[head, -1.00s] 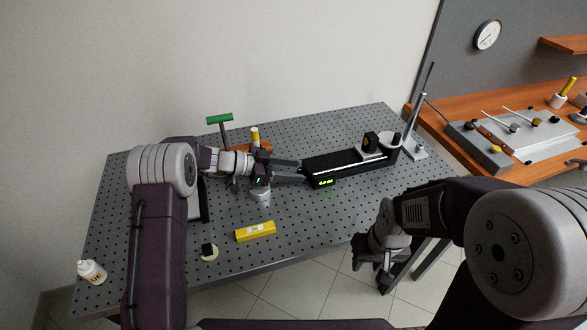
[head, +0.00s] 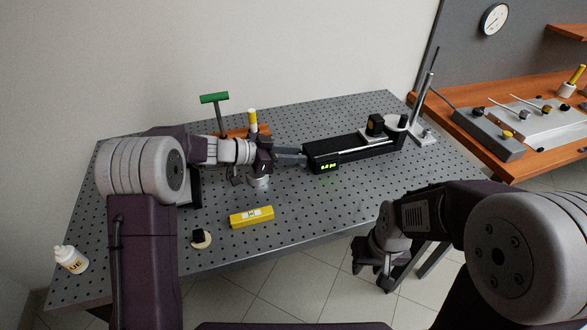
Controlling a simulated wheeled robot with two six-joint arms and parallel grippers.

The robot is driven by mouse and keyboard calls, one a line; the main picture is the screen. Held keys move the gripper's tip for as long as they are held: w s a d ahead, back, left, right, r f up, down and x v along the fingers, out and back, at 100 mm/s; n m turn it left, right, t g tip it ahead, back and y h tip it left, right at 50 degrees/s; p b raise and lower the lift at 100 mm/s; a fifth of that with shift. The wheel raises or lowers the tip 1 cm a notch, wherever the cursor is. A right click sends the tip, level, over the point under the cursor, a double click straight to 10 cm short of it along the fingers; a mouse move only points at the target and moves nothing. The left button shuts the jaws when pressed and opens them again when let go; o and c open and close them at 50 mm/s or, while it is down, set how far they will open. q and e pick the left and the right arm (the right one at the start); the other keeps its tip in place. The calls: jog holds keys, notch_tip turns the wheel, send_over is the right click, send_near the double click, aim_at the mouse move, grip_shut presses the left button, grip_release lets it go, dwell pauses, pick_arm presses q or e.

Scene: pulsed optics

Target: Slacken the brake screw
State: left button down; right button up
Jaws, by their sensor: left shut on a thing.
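A long black stage (head: 340,152) with a green lit readout (head: 331,166) lies on the perforated table. My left gripper (head: 303,156) reaches to its left end, with the fingers close together and the tips against that end. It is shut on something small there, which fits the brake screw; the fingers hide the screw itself. My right gripper (head: 368,260) hangs in front of the table's front edge, low and away from the stage. Its fingers are small and dark, and I cannot tell their opening.
A green T-handled tool (head: 214,98) and a yellow-capped item (head: 252,118) stand at a wooden block behind my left arm. The table's front right is clear.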

pick_arm(q)
jog(key=t+b, duration=0.1)
jog(key=b, duration=0.1)
jog(key=n+b, duration=0.1)
jog(key=b, duration=0.1)
jog(key=n+t+y+b, duration=0.1)
jog(key=b, duration=0.1)
jog(key=shift+s+d+f+t+b, duration=0.15)
jog(key=shift+s+f+t+b, duration=0.15)
jog(key=shift+f+b, duration=0.1)
jog(key=shift+r+n+t+y+b, duration=0.3)
jog(key=shift+r+n+b, duration=0.05)
jog(key=shift+n, duration=0.05)
jog(key=shift+r, duration=0.1)
pick_arm(e)
notch_tip(320, 180, down, 9)
jog(key=shift+f, duration=0.15)
pick_arm(q)
jog(key=c, duration=1.1)
grip_release()
jog(key=shift+c, duration=0.2)
